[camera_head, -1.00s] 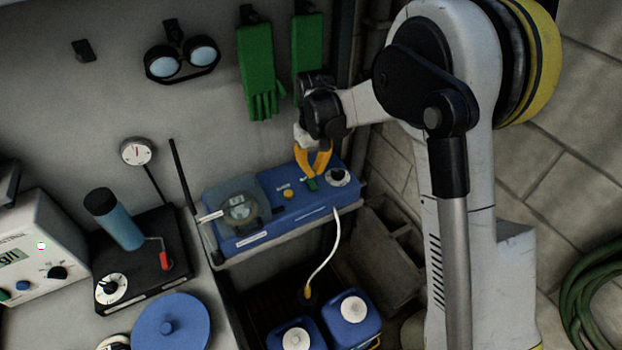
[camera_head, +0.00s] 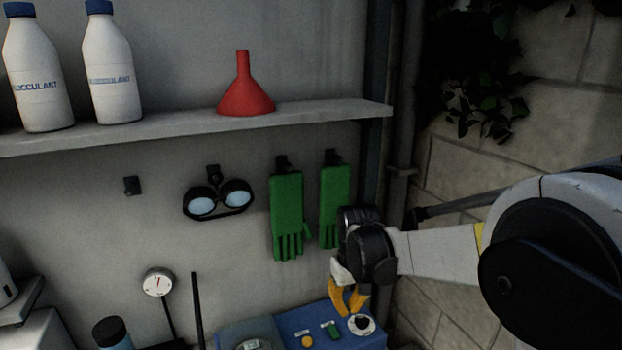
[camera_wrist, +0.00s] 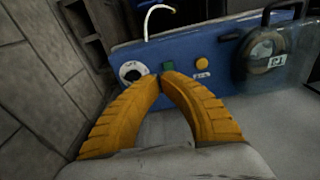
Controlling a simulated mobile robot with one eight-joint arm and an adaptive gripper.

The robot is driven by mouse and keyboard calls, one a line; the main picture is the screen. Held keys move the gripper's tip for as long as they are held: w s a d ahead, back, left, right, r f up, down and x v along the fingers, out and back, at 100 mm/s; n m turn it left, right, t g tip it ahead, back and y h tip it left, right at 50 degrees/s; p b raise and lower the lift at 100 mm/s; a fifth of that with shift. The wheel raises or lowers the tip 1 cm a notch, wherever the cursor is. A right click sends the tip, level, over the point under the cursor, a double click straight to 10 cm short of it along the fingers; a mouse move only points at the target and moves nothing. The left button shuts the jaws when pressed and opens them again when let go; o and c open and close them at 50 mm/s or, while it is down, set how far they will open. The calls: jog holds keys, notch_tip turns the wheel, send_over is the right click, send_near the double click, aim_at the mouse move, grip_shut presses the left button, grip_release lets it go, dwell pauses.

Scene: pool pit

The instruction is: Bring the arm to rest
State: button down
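My gripper (camera_head: 346,314) is above the right part of the blue control box (camera_head: 285,325). Its two orange fingers bow outward and come together at the tips, shut with nothing seen between them; the tips also show in the wrist view (camera_wrist: 163,76). A green switch (camera_head: 331,329) lies just beyond the tips, beside a round dial (camera_head: 362,325) and a yellow button (camera_head: 307,341). In the head view the tips look apart from the switch. The box's front part is cut off by the lower frame edge.
Green gloves (camera_head: 287,215) and goggles (camera_head: 218,200) hang on the wall beside my gripper. Above them a shelf (camera_head: 190,127) holds a red funnel (camera_head: 244,92) and white bottles (camera_head: 38,75). A stone wall (camera_head: 560,120) stands to the right.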

jog(key=s+d+r+m+t+b, duration=0.2)
jog(key=s+d+r+t+b, duration=0.25)
jog(key=s, duration=0.55)
jog(key=s+d+f+m+t+b, duration=0.1)
jog(key=s+d, duration=0.1)
jog(key=s, duration=0.4)
jog(key=s+d+f+b, duration=0.2)
jog(key=s+d, duration=0.1)
jog(key=s, duration=0.3)
jog(key=shift+s+d+f+m+t, duration=0.2)
jog(key=shift+d+m+t, duration=0.05)
jog(key=shift+m+t, duration=0.15)
